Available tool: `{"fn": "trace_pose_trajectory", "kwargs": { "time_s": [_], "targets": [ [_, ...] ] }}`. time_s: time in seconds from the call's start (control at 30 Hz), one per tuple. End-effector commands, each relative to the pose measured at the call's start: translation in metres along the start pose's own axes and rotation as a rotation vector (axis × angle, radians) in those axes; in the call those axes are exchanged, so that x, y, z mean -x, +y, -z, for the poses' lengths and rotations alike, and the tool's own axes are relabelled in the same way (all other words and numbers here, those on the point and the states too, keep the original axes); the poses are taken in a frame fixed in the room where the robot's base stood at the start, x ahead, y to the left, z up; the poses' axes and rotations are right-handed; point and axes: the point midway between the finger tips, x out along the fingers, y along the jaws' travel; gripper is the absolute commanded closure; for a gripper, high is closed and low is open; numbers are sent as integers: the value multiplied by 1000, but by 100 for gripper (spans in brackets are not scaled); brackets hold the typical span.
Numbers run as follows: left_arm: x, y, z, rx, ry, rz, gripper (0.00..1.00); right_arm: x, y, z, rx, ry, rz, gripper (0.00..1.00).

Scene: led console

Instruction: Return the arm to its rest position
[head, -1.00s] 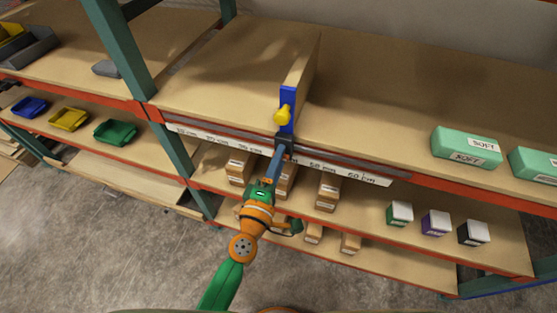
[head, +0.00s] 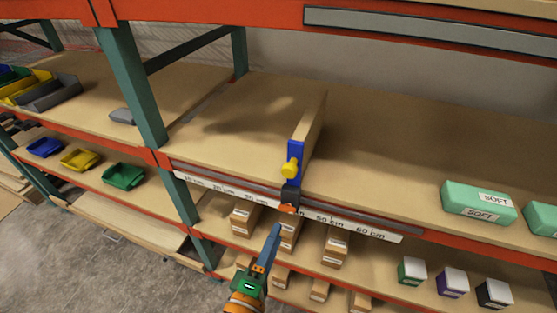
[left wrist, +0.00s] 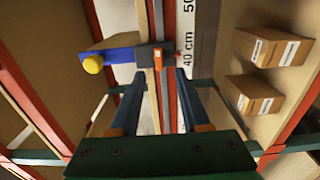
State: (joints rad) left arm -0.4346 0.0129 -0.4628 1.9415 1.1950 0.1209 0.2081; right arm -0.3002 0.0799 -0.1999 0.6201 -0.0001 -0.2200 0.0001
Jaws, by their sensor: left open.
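My left gripper (head: 276,232) is in the lower middle of the head view, pointing up toward the shelf's front edge. In the left wrist view its two blue fingers (left wrist: 162,82) are spread, with nothing held between them. Ahead of it is a dark clamp block (head: 290,196) with an orange part, on the rail; the block also shows in the left wrist view (left wrist: 148,57). A gap separates the fingertips from the block in the head view. Above the block is an upright divider (head: 310,125) with a blue bracket (head: 296,150) and yellow knob (head: 289,167). My right gripper is not visible.
A centimetre scale (head: 340,222) runs along the orange shelf edge. Brown boxes (head: 336,250) stand on the lower shelf close to my left gripper. Green SOFT packs (head: 478,203) lie at right; coloured bins (head: 80,160) are at left. Bare floor (head: 75,265) shows at lower left.

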Motion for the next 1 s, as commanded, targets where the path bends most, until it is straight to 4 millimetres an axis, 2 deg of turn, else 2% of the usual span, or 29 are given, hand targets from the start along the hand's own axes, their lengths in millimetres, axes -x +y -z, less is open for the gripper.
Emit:
{"fn": "trace_pose_trajectory", "kwargs": {
  "time_s": [0.07, 0.17, 0.2, 0.23, 0.3, 0.37, 0.4, 0.47, 0.5, 0.6, 0.7, 0.8, 1.0],
  "targets": [
    [1, -23, -1, -71, -16, 51, 54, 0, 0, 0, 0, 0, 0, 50],
    [14, -100, -2, -311, -93, 230, 54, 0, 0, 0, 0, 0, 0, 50],
    [27, -140, 0, -433, -145, 326, 54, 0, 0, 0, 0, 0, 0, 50],
    [39, -170, 3, -523, -191, 401, 54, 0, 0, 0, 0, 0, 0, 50],
    [77, -235, 12, -709, -313, 573, 54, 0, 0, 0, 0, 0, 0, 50],
    [118, -283, 23, -848, -434, 717, 54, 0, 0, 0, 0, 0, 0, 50],
    [149, -310, 31, -927, -521, 808, 54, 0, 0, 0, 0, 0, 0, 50],
    [195, -342, 43, -1026, -654, 931, 54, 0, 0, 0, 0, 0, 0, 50],
    [224, -358, 50, -1076, -738, 1001, 54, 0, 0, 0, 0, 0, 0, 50],
    [284, -379, 64, -1155, -917, 1129, 54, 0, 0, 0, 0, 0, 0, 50],
    [317, -387, 71, -1190, -1023, 1192, 54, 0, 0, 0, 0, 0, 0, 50],
    [328, -388, 73, -1201, -1058, 1210, 54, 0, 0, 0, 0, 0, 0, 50],
    [328, -388, 73, -1200, -1057, 1209, 54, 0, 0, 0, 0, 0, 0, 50]
  ]
}}
